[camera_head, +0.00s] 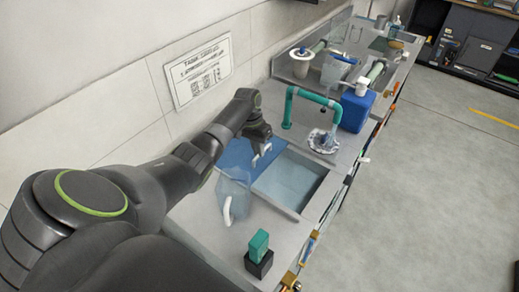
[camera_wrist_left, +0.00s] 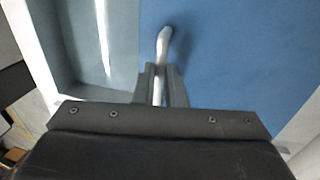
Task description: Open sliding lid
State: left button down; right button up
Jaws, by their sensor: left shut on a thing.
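The sliding lid (camera_head: 238,157) is a flat blue panel on the grey counter, beside an open rectangular basin (camera_head: 290,178). It also fills the right side of the left wrist view (camera_wrist_left: 235,60). A pale handle (camera_wrist_left: 165,42) stands on the lid; it also shows in the head view (camera_head: 256,160). My left gripper (camera_wrist_left: 160,86) is shut on the handle, with its tip showing beyond the fingers. In the head view the left gripper (camera_head: 261,143) is above the lid near the basin's edge. My right gripper is not in view.
A clear pitcher (camera_head: 234,190) with a white handle stands in front of the lid. A green-topped black block (camera_head: 258,253) is near the front. A green pipe (camera_head: 318,98) and a blue container (camera_head: 356,108) stand behind the basin. The wall borders the left.

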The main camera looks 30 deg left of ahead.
pick_arm(q)
jog(key=c, duration=1.5)
grip_release()
jog(key=shift+r, duration=0.1)
jog(key=shift+a+r+b, duration=0.15)
jog(key=shift+a+r, duration=0.4)
jog(key=shift+r, duration=2.3)
jog(key=shift+a+r+b, duration=0.2)
jog(key=shift+a+r, duration=0.35)
jog(key=shift+r, duration=2.25)
jog(key=shift+a+r+b, duration=0.15)
jog(key=shift+a+r, duration=0.4)
jog(key=shift+r, duration=2.3)
jog(key=shift+w, duration=0.1)
